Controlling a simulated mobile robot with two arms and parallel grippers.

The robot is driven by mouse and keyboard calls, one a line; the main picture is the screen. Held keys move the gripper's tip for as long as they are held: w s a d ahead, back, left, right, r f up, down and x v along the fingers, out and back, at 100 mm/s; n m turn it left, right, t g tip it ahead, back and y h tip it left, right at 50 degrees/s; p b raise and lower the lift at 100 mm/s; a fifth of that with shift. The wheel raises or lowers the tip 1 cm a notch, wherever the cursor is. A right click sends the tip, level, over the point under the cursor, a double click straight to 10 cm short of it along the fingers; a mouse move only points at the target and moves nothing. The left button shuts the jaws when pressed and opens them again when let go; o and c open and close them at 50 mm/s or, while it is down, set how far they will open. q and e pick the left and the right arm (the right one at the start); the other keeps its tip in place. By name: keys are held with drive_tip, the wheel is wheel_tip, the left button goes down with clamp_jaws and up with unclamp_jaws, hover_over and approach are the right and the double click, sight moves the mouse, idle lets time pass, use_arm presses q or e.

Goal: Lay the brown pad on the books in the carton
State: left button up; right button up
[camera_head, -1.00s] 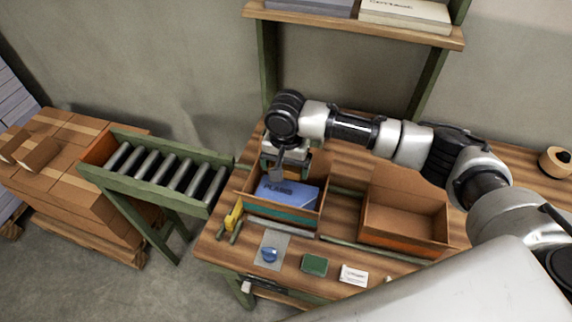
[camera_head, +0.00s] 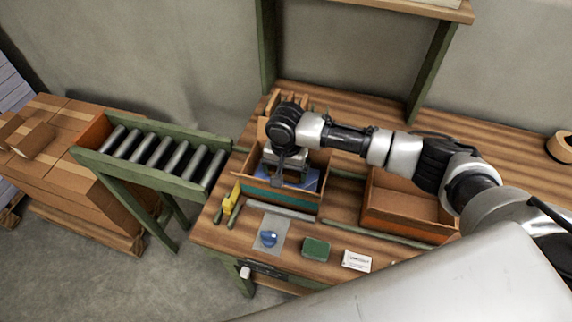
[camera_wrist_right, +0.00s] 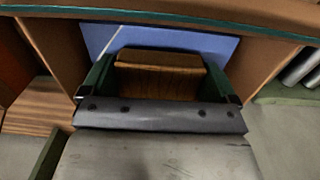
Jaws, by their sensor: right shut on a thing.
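The carton (camera_head: 282,201) with a teal stripe stands on the bench, open at the top. A blue book (camera_head: 308,180) lies inside it and also shows in the right wrist view (camera_wrist_right: 215,42). My right gripper (camera_wrist_right: 158,78) is over the carton's inside, its green fingers shut on the brown pad (camera_wrist_right: 165,84). The pad is in front of the blue book in the wrist view; I cannot tell whether they touch. In the head view my right wrist hides the pad and part of the book. My left gripper is not in view.
An empty brown box (camera_head: 405,215) stands right of the carton. A green pad (camera_head: 315,249), a white card (camera_head: 356,261), a blue round thing (camera_head: 269,239) and a yellow tool (camera_head: 231,198) lie at the bench's front. A roller conveyor (camera_head: 160,152) is at the left.

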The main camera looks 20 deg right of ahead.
drive_tip(key=shift+f, duration=0.75)
idle(0.4)
drive_tip(key=o, duration=0.6)
wheel_tip(320, 180, up, 9)
drive_tip(key=p, duration=1)
drive_tip(key=shift+r, duration=0.25)
wheel_tip(320, 180, up, 8)
drive_tip(key=shift+f, duration=0.2)
drive_tip(key=shift+f, duration=0.1)
